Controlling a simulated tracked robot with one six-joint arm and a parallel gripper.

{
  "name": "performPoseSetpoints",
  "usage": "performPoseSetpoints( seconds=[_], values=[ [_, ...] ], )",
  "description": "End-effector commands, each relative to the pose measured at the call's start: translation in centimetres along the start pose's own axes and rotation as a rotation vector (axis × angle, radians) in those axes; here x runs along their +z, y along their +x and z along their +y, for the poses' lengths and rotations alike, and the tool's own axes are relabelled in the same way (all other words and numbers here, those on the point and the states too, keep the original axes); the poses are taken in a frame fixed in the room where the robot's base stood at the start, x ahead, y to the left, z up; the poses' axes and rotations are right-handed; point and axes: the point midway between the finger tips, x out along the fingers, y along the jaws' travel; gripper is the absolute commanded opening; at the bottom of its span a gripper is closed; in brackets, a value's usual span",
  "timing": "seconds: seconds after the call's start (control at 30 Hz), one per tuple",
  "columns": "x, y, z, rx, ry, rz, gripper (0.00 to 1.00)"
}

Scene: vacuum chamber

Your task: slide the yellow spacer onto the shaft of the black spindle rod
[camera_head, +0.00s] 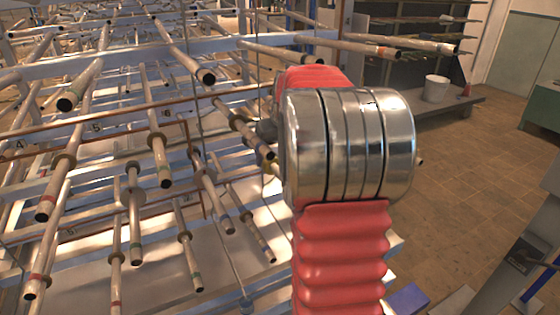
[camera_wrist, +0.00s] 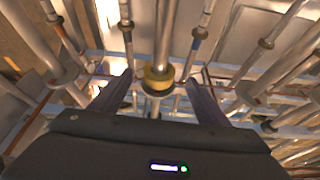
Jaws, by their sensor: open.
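The yellow spacer (camera_wrist: 158,77) is a short ring between my gripper's two spread fingers in the wrist view. It appears to sit around a grey metal rod (camera_wrist: 163,38) that runs upward in the picture; the fingers stand apart from it on both sides. My gripper (camera_wrist: 158,92) is open. In the head view my red and silver arm hides most of the gripper, and only a little yellow (camera_head: 269,179) shows beside it. I cannot single out a black spindle rod; many rods look grey or brown with dark open ends.
A rack of many protruding rods (camera_head: 157,145), several with collars, fills the left and surrounds my gripper closely. Pale crossbars (camera_head: 100,62) run behind them. A white bucket (camera_head: 436,88) stands on a low bench at the right.

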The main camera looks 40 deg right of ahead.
Motion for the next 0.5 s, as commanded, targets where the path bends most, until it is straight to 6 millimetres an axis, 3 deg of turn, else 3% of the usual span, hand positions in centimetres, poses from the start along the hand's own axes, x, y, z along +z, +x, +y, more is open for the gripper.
performPoseSetpoints(
  seconds=[0.3, 0.5],
  values=[
    [-0.4, 3.9, 0.1, 0.0, 0.001, -0.001, 0.69],
    [-0.4, 5.1, 0.1, 0.0, 0.002, 0.001, 0.69]
  ],
)
